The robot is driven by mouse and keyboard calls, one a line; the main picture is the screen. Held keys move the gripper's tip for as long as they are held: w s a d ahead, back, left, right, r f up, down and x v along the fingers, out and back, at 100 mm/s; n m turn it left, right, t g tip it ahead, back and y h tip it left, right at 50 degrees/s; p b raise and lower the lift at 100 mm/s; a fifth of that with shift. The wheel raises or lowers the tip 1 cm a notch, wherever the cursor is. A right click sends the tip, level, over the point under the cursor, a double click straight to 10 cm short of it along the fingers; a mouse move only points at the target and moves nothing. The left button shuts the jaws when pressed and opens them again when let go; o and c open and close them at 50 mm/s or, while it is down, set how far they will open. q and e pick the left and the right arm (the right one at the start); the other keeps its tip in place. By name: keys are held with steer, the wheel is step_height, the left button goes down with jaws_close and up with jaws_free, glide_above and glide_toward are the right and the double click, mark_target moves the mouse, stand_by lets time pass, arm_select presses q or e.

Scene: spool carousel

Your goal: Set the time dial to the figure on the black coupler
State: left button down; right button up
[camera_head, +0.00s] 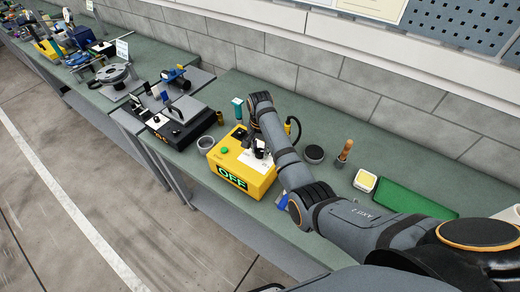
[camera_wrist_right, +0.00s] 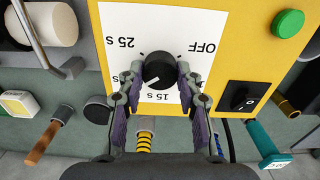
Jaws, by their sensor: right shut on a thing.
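A yellow box (camera_head: 258,177) stands on the bench; its front display reads OFF in green. In the right wrist view its white panel (camera_wrist_right: 205,22) appears upside down, with OFF, 25 s and 15 s readable and another mark partly hidden by a finger. The black time dial (camera_wrist_right: 158,68) sits on this panel. My right gripper (camera_wrist_right: 158,75) is shut on the dial, one finger on each side. The dial's white pointer slants to the lower left in the picture, between 15 s and the partly hidden mark. I cannot identify the black coupler or read its figure.
A teal cylinder (camera_head: 237,108) stands behind the box, and a black switch (camera_wrist_right: 243,97) and green button (camera_wrist_right: 288,24) are on it. A dark round tin (camera_head: 314,153), a wooden-handled tool (camera_head: 345,150) and a green tray (camera_head: 405,198) lie to the right.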

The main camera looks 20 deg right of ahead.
mark_target(260, 151)
steer(key=shift+m, duration=0.7)
steer(key=o, duration=1.2)
steer(key=shift+c, duration=0.2)
step_height(260, 151, up, 8)
steer(key=shift+f, duration=0.25)
steer(key=shift+f, duration=0.1)
